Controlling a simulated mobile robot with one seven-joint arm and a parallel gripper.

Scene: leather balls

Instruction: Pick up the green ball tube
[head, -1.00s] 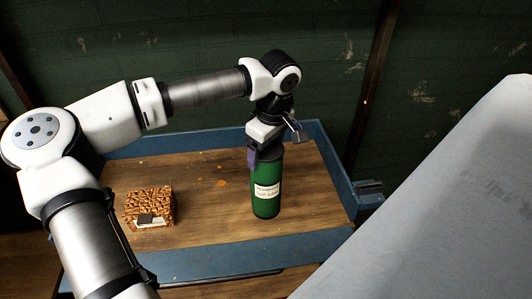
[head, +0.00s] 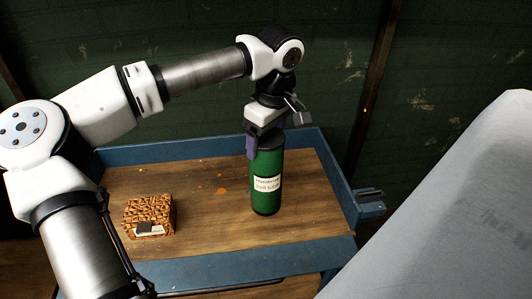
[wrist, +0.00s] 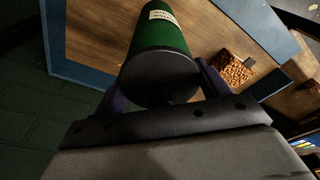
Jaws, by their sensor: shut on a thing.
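The green ball tube (head: 267,196) is an upright green cylinder with a pale label and a dark top. It stands at the right part of the wooden trolley top in the head view; whether its base touches the wood is hard to tell. My gripper (head: 262,149) is above it, with its fingers down around the tube's upper end, shut on it. In the wrist view the tube (wrist: 160,50) lies between the two purplish fingers (wrist: 160,92), its dark end facing the camera.
A brown woven-patterned box (head: 149,216) with a small label sits to the left of the tube, well apart. The blue trolley rim (head: 215,264) surrounds the wooden top (head: 215,205). A large grey surface (head: 440,215) fills the right side. A dark green wall stands behind.

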